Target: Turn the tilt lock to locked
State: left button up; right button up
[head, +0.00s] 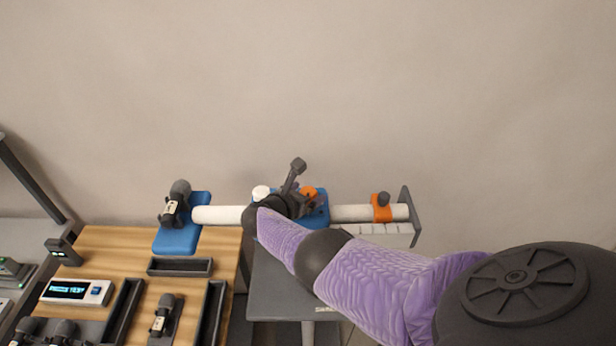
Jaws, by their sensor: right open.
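My right gripper (298,198) reaches in from the right, over a blue mount on the white horizontal tube. It is open, seen from behind, and its fingers are mostly hidden by my wrist. An orange round part (309,192) shows right beside it; I cannot tell whether they touch. A white round cap (261,192) shows to its left. A dark lever-like piece (298,165) sticks up above the gripper. I cannot make out which part is the tilt lock or its setting. The blue mount (321,217) is partly covered by my arm. My left gripper is not in view.
An orange clamp (381,208) with a dark knob sits on the tube's right part, near a grey end plate (407,201). A dark lamp-like device (175,204) stands on a blue plate at left. A wooden table (110,243) holds trays and a display box (76,291).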

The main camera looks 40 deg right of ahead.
jog(key=p+v, duration=0.3)
jog(key=v, duration=0.6)
jog(key=shift+p, duration=0.35)
jog(key=shift+d+r, duration=0.1)
